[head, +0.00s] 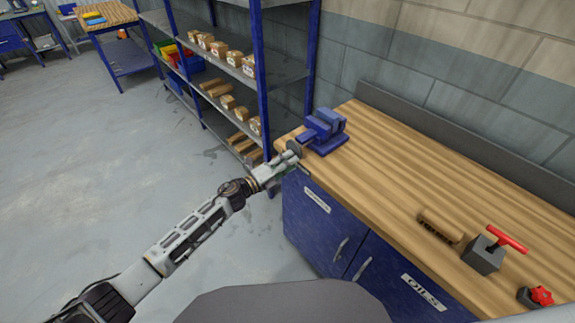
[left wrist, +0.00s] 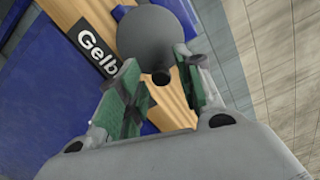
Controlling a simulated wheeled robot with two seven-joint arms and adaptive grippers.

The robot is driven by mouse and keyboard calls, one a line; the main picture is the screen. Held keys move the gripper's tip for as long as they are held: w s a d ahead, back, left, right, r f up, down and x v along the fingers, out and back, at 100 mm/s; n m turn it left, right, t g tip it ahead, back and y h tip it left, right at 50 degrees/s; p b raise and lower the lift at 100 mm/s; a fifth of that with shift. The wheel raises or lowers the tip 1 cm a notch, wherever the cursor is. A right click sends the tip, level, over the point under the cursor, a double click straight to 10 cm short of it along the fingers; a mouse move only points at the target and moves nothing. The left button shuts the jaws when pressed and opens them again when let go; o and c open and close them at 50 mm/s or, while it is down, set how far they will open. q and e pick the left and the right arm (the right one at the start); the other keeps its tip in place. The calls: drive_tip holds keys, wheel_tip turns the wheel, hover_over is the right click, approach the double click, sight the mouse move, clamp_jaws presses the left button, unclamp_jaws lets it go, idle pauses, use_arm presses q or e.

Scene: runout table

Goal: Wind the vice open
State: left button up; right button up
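The blue vice (head: 325,130) stands on the left end of the wooden workbench. A grey round part (head: 295,147), which looks like its handwheel, faces my left gripper (head: 287,161). In the left wrist view the grey round part (left wrist: 157,40) is just beyond the fingertips. A small dark knob (left wrist: 160,78) on it shows between the green-padded fingers of my left gripper (left wrist: 162,95). The fingers are apart; I see no clear contact with the knob. The gap between the vice jaws is too small to judge. My right gripper is not in view.
The workbench (head: 400,165) has blue cabinets below. A brown block (head: 441,228), a grey block with a red T-handle (head: 485,252) and a red-knobbed part (head: 540,296) lie on its right side. Blue-framed shelves (head: 258,70) with boxes stand behind. The floor (head: 120,160) at left is clear.

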use_arm(q)
drive_tip(key=m+b, duration=0.2)
drive_tip(key=m, duration=0.2)
drive_tip(key=shift+m+b, duration=0.3)
drive_tip(key=shift+b, duration=0.1)
drive_tip(key=m+b, duration=0.2)
drive_tip(key=m, duration=0.2)
drive_tip(key=shift+m+b, duration=0.3)
drive_tip(key=shift+b, duration=0.1)
drive_tip(key=shift+s, duration=0.1)
idle(0.5)
